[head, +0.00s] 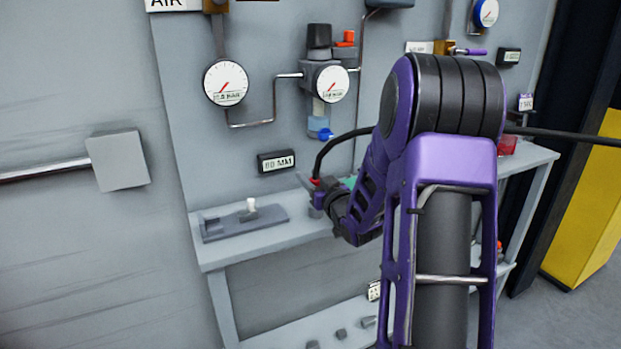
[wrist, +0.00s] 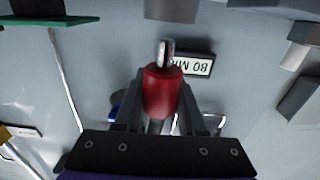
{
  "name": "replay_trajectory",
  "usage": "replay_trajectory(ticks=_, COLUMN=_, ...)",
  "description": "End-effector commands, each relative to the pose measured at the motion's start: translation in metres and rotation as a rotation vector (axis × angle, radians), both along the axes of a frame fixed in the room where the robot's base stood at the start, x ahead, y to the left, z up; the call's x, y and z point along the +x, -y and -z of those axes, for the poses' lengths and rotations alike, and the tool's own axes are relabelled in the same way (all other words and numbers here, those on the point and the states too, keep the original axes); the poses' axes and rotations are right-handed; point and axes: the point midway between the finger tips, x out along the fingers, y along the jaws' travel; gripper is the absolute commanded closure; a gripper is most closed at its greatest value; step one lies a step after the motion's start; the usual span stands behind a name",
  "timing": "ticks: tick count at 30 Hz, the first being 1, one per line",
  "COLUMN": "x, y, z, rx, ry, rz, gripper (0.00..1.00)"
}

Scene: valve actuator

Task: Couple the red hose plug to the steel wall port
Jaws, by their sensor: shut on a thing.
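The red hose plug (wrist: 162,92) is held between the two fingers of my gripper (wrist: 160,105) in the wrist view. A shiny steel tip (wrist: 166,50) shows at its front end, pointing toward the grey wall. I cannot clearly pick out the steel wall port in either view. No contact between plug and port can be seen.
The 80 MM label (head: 276,161) is on the wall, upside down in the wrist view. Gauges (head: 225,82) and pipes are above. A grey fixture with a white knob (head: 251,205) lies on the bench (head: 228,257) to the left. A green piece (wrist: 50,21) is nearby.

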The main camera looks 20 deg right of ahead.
Motion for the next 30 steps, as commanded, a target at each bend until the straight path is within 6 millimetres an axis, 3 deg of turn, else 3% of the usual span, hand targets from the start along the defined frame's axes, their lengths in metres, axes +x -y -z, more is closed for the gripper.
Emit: replay_trajectory(ticks=30, x=0.0, y=0.0, z=0.01, rx=0.0, ry=0.001, rz=0.0, gripper=1.0)
